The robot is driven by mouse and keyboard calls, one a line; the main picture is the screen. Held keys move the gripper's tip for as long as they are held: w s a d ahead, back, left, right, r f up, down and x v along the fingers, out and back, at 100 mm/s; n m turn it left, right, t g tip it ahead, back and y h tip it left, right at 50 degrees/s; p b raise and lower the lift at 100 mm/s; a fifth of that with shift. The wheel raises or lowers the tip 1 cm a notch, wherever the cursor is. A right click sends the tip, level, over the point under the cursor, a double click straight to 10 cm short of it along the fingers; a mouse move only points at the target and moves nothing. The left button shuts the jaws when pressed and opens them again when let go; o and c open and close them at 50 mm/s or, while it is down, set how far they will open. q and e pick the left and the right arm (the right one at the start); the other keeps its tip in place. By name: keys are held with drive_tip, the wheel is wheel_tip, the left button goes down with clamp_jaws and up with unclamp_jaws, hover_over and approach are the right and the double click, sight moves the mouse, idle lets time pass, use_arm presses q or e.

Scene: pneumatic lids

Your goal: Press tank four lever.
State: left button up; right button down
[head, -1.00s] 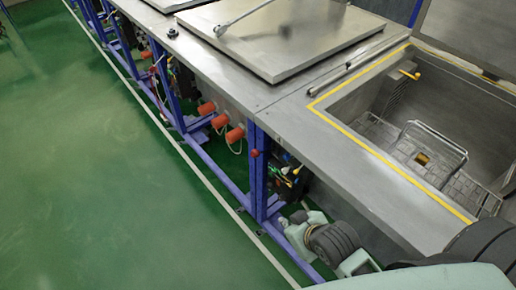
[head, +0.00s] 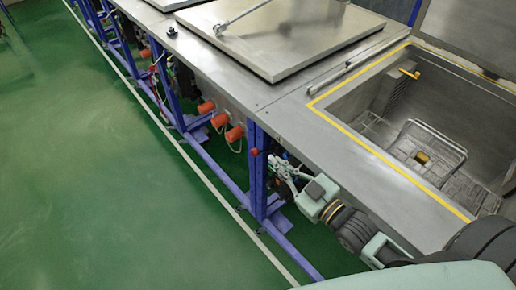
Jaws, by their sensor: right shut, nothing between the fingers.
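A lever with a red ball knob (head: 254,152) sticks out at the front edge of the steel bench, by a blue frame post. No number shows on it. My right gripper (head: 274,161) is shut and empty, just right of the knob and close to it; I cannot tell whether they touch. My right arm reaches in from the lower right along the bench front. The open tank (head: 335,118) with a yellow border is at the right, its lid (head: 470,35) raised. My left gripper is not in view.
A closed steel lid (head: 275,40) with a handle lies left of the open tank. Orange-red cylinders (head: 219,119) and blue frame legs (head: 258,185) stand under the bench edge. The green floor (head: 100,180) at the left is clear.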

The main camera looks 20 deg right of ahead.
drive_tip(key=p, duration=0.3)
hover_over(256, 152)
drive_tip(key=s, duration=0.3)
wheel_tip(256, 152, down, 3)
drive_tip(key=shift+w+a+f, duration=0.15)
drive_tip(key=shift+w+f, duration=0.1)
drive_tip(key=shift+f, duration=0.35)
drive_tip(key=shift+f, duration=0.15)
drive_tip(key=shift+s+a+f+n+b, duration=0.1)
drive_tip(key=shift+a+f+n+b, duration=0.15)
drive_tip(key=shift+a+n+b, duration=0.1)
